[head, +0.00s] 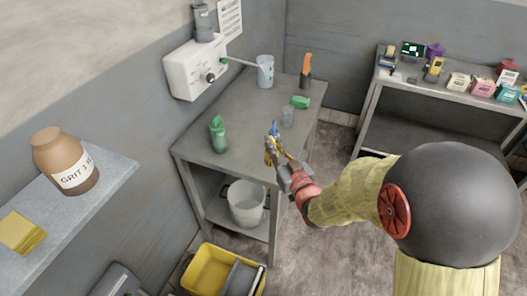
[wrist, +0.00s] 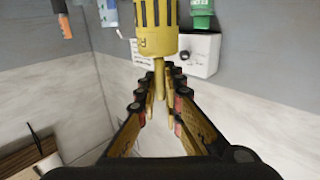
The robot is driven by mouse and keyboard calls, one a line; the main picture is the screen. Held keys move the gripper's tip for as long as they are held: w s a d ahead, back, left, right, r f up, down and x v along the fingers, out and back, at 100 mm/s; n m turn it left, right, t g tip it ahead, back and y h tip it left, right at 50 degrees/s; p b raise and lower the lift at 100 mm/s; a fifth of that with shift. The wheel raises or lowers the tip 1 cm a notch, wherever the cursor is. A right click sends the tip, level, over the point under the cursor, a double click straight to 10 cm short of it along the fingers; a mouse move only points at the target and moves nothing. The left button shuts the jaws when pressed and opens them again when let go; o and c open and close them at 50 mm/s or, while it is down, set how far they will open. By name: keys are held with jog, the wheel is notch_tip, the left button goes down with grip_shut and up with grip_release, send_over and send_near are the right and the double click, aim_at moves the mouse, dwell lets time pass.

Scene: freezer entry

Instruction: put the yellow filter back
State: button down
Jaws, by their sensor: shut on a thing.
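My gripper (head: 277,158) is in front of the grey bench's right end in the head view. In the wrist view my gripper (wrist: 158,92) is shut on the narrow stem of a yellow piece (wrist: 157,42), which looks like the yellow filter. Its wider ribbed body stands beyond the fingertips, with its far end cut off by the top edge. In the head view, the held yellow piece (head: 268,147) is small and partly hidden by the fingers; something blue shows beside it.
A yellow bucket (head: 208,270) stands below. A shelf (head: 105,190) holds a brown jar (head: 66,160).

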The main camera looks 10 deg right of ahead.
jog(key=w+f+b, duration=0.2)
jog(key=w+f, duration=0.3)
jog(key=f, duration=0.1)
jog(key=w+f+b, duration=0.2)
jog(key=w+f, duration=0.4)
jog(key=shift+d, duration=0.1)
jog(key=shift+r, duration=0.1)
jog(key=c, duration=2.4)
grip_release()
jog(key=shift+f, duration=0.2)
jog(key=o, duration=0.5)
jog(key=shift+r, duration=0.2)
